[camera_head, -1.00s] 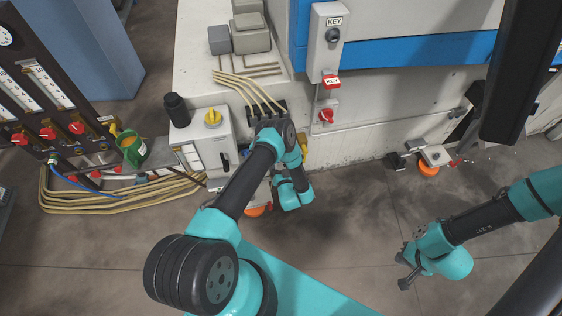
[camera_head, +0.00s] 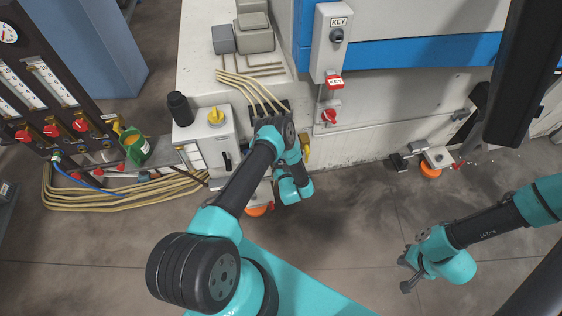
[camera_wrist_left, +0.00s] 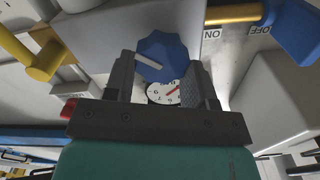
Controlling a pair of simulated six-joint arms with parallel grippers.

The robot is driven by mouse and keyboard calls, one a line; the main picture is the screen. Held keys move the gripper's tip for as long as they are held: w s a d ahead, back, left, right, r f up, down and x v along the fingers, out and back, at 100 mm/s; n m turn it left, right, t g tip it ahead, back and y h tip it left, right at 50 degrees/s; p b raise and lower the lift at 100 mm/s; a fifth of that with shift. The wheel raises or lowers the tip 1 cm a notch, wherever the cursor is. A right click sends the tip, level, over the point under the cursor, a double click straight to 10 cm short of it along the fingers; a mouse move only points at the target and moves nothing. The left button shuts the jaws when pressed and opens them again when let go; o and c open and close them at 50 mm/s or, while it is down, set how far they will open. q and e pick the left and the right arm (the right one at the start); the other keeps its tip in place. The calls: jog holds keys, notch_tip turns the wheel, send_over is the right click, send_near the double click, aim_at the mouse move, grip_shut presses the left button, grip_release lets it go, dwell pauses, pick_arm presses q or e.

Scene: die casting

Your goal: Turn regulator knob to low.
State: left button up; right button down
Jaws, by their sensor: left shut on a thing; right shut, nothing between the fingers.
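The regulator knob (camera_wrist_left: 163,58) is blue and faceted, with a pale pointer line slanting across its face in the left wrist view. My left gripper (camera_wrist_left: 162,80) has a finger on each side of the knob and is shut on it. A small round white gauge (camera_wrist_left: 165,92) with a red needle sits just below the knob, between the fingers. In the head view my left arm hides the knob and the left fingertips. My right gripper (camera_head: 408,272) is shut and empty, low over the bare floor at the right.
In the left wrist view a yellow handle (camera_wrist_left: 38,62) stands left of the knob, and a blue handle (camera_wrist_left: 298,28) stands right by ON and OFF labels. In the head view, a grey box with a yellow knob (camera_head: 216,117) and a KEY switch box (camera_head: 331,40) flank my left arm.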

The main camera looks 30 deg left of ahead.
pick_arm(q)
jog(key=shift+c, duration=0.8)
jog(key=shift+n, duration=0.5)
jog(key=n, duration=2.1)
jog(key=shift+s+a+f, duration=0.35)
jog(key=shift+a+f, duration=0.05)
